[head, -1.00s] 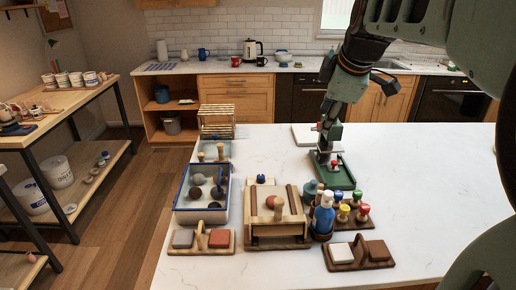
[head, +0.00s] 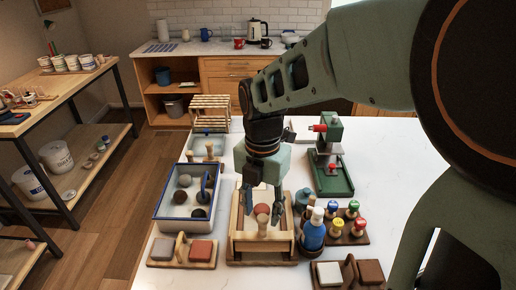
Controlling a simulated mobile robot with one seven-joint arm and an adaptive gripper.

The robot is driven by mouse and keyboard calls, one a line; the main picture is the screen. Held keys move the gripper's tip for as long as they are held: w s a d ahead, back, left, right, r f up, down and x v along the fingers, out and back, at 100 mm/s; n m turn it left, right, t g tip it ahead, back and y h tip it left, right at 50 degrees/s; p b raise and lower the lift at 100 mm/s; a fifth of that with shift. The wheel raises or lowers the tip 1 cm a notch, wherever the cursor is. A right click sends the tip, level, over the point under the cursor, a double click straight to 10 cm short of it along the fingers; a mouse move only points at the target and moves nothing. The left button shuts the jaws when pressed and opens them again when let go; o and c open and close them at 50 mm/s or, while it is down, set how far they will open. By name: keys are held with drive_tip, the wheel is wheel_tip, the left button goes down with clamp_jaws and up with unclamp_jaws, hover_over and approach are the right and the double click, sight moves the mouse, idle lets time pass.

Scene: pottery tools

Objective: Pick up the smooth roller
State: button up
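My gripper (head: 264,212) points down over the wooden box frame (head: 235,245) in the middle of the counter. Its two fingers are spread, one on each side of a light wooden upright handle (head: 262,222) and a reddish-brown rounded piece (head: 261,209). I cannot tell whether the fingers touch either. No thing can be surely told as the smooth roller at this size; my gripper hides the back of the box.
A blue-rimmed tray (head: 157,217) with dark balls stands left of the box. A blue bottle (head: 314,235) and stamps with coloured tops (head: 352,207) stand close on the right. A green press (head: 333,180) stands behind them. Block holders (head: 180,251) line the front.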

sight(262, 227)
wheel_tip(262, 227, down, 7)
clamp_jaws()
idle(0.6)
